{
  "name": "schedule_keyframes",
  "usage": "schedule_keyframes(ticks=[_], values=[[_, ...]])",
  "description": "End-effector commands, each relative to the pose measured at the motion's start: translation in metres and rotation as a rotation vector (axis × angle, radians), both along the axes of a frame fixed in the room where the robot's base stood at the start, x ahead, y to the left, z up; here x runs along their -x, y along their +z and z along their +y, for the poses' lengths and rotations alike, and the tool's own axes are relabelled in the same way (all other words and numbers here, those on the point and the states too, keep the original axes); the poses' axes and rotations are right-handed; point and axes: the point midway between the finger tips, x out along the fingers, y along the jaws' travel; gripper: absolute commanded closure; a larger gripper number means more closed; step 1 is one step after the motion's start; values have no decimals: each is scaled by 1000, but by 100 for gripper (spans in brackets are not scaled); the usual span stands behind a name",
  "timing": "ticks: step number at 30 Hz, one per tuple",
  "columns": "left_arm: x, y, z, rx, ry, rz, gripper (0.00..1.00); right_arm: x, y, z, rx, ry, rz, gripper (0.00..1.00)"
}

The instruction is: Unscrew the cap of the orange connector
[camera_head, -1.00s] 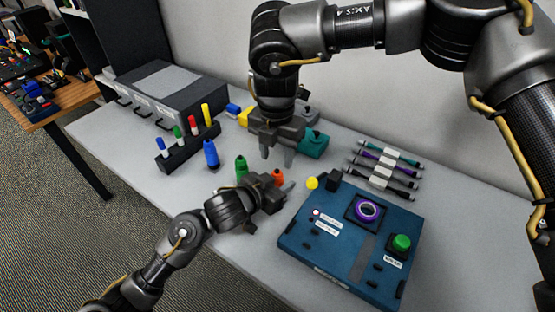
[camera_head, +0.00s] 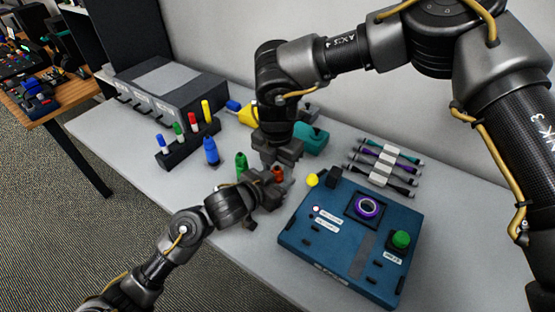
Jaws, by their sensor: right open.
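The orange connector (camera_head: 278,174) stands low near the middle of the table, only partly visible between my two grippers. My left gripper (camera_head: 279,190) is at its near side, its fingers close around its lower part. Whether they close on it is hidden. My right gripper (camera_head: 279,165) points down from above, open, with its fingers close around the top of the orange connector. Contact with the cap cannot be made out.
A green connector (camera_head: 241,164) and a blue one (camera_head: 211,151) stand to the left. A yellow piece (camera_head: 312,180) and the blue panel box (camera_head: 335,260) are close on the right. Bundled cables (camera_head: 385,165) lie behind.

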Motion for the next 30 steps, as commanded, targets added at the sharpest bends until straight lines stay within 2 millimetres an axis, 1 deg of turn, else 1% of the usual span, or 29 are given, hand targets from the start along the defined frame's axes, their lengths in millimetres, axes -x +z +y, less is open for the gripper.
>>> schedule_keyframes(ticks=[1,8,11,18,19,20,21,24,30], values=[[1,-4,0,-6,0,5,100,0,-2,0,0,0,0,55],[1,-4,0,-6,0,5,100,0,-2,0,0,0,-1,55],[1,-4,0,-5,0,6,100,0,-2,0,1,0,-1,65],[1,-4,0,-5,0,6,100,0,-2,0,1,0,1,96],[1,-4,0,-5,0,6,100,0,-2,0,1,0,1,100],[1,-4,0,-5,0,6,100,0,-2,0,1,0,1,68],[1,-4,0,-6,1,6,100,0,-2,0,1,0,1,63],[0,-4,1,-6,1,6,100,0,-2,0,1,0,1,51],[0,-4,1,-6,1,6,100,0,-2,0,0,0,0,51]])
